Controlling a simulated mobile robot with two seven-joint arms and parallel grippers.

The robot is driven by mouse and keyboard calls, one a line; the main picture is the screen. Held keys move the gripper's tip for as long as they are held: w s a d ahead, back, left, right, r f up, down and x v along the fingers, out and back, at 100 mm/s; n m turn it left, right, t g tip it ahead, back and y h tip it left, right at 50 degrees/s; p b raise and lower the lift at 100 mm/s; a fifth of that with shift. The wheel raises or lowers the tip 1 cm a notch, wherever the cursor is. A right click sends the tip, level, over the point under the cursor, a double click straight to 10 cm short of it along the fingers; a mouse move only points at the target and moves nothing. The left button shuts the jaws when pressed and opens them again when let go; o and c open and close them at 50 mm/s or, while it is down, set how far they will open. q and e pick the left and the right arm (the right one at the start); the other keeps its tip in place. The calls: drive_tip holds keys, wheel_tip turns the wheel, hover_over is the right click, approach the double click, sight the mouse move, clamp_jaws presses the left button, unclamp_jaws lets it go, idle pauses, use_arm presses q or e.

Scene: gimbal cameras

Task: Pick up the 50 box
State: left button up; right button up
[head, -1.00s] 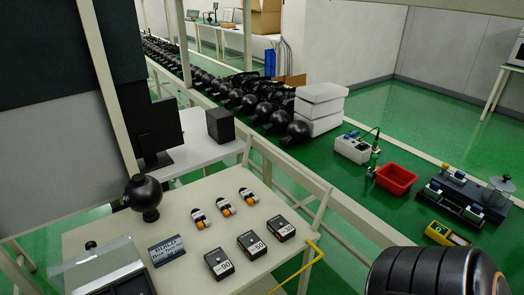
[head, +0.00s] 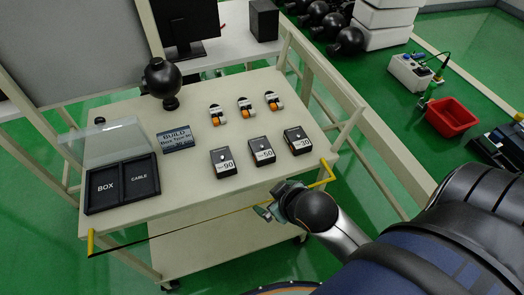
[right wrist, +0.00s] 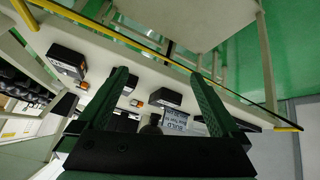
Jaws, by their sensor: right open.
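The 50 box (head: 262,151) is a small black box with a white label, lying on the cream table between the 90 box (head: 223,162) and the 30 box (head: 299,140). My right gripper (head: 268,210) is near the table's front edge, on the near side of the 50 box and apart from it. In the right wrist view my right gripper (right wrist: 160,73) has its two fingers wide apart with nothing held. Dark boxes show beyond the fingers there, but I cannot read their numbers. My left gripper is out of view.
A yellow rail (head: 225,213) runs along the table's front edge. A black tray (head: 122,185) marked BOX and CABLE stands at the left, near a small sign (head: 175,139). Several orange-and-white parts (head: 244,107) lie behind the boxes. A black ball (head: 162,76) stands at the back left.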

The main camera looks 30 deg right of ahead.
drive_tip(key=w+a+r+n+t+y, duration=0.25)
drive_tip(key=w+r+n+t, duration=0.25)
drive_tip(key=w+r+t, duration=0.9)
drive_tip(key=w+a+r+n+g+y, duration=0.1)
drive_tip(key=w+a+r+n+y, duration=0.1)
drive_tip(key=a+r+n+y, duration=0.7)
drive_tip(key=s+a+r+n+g+y, duration=0.35)
drive_tip(key=a+n+g+y, duration=0.45)
drive_tip(key=n+g, duration=0.4)
drive_tip(key=n+g+h, duration=0.5)
drive_tip(key=g+h, duration=0.2)
drive_tip(key=h, duration=1.2)
hover_over(262, 148)
wheel_tip(262, 148, down, 22)
drive_tip(key=shift+s+r, duration=0.15)
drive_tip(key=shift+f+p, duration=0.5)
drive_tip(key=shift+f, duration=2.65)
drive_tip(key=shift+f, duration=0.25)
